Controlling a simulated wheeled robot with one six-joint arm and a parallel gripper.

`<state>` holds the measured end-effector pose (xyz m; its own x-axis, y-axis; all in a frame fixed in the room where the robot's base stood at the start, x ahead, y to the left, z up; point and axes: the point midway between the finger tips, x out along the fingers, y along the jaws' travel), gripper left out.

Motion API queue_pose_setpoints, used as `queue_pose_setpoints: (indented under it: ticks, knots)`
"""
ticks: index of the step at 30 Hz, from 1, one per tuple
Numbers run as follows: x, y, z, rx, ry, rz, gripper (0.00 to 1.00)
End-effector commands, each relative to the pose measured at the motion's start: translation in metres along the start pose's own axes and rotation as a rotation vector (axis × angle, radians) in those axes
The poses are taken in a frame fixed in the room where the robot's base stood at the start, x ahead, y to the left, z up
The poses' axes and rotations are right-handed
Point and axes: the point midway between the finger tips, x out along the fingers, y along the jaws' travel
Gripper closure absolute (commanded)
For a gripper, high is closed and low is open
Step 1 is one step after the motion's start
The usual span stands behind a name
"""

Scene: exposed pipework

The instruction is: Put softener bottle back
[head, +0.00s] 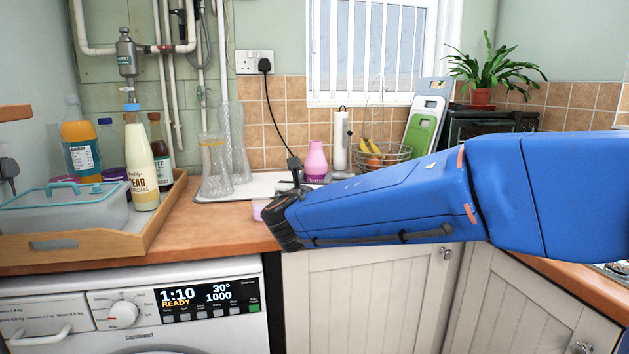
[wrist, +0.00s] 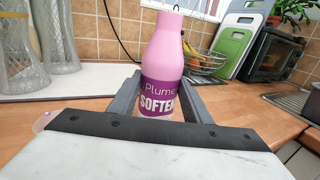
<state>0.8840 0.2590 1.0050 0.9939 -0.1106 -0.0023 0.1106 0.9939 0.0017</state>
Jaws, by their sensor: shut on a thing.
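The softener bottle (wrist: 161,65) is pink with a purple label reading "Plume SOFTEN". It stands upright between the two grey fingers of my gripper (wrist: 158,92) in the wrist view, and the gripper is shut on it. Its base is hidden by the gripper's body, so I cannot tell whether it touches the counter. In the head view, the bottle's upper part (head: 315,160) shows behind my blue arm, which hides the rest. The fingers are mostly hidden there.
A wooden tray (head: 152,238) on the left holds bottles and a lidded box (head: 65,212). Clear ribbed glassware (head: 215,170) stands left of the softener. A fruit basket (head: 378,158) and chopping boards (head: 428,118) stand behind, right. A washing machine (head: 130,315) is below the counter.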

Motion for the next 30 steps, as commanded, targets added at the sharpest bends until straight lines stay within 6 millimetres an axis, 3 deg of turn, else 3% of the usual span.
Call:
queue_pose_setpoints:
  ticks: [11,12,14,15,25,30]
  knots:
    - [0.0,0.0,-0.003,0.0,-0.002,0.0,0.88]
    - [0.0,0.0,-0.004,0.0,-0.001,0.001,0.53]
    - [0.0,0.0,-0.004,0.0,-0.001,0.0,0.39]
    - [0.0,0.0,-0.004,0.0,-0.001,0.0,0.37]
    - [0.0,0.0,-0.001,0.001,-0.001,0.0,0.37]
    - [-0.019,0.001,0.0,0.001,-0.002,0.003,0.37]
